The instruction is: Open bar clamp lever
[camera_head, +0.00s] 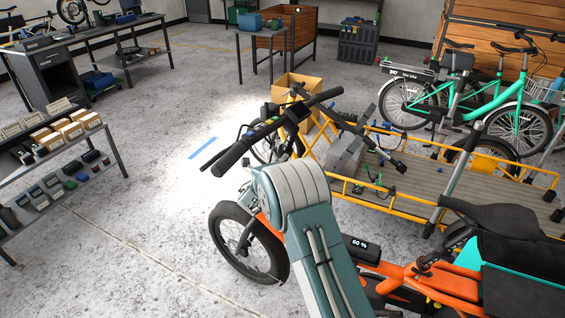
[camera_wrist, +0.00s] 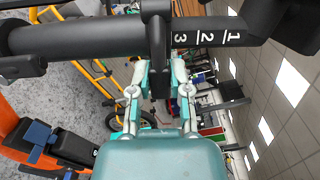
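In the wrist view a thick black bar (camera_wrist: 90,37) with white marks 1, 2 and 3 crosses the top. A dark lever-like part (camera_wrist: 160,62) hangs down from it at the middle. My gripper (camera_wrist: 160,78) has its two teal fingers apart, one on each side of this part. I cannot tell whether either finger touches it. In the head view the black handlebar (camera_head: 270,130) of the orange cargo bike (camera_head: 440,283) runs above my arm. My arm hides my gripper and the clamp there.
A yellow-framed cargo bed (camera_head: 440,190) lies to the right of the handlebar. Green bikes (camera_head: 490,95) stand behind it. A shelf with boxes (camera_head: 55,140) is at the left. The concrete floor between the shelf and the front wheel (camera_head: 245,243) is clear.

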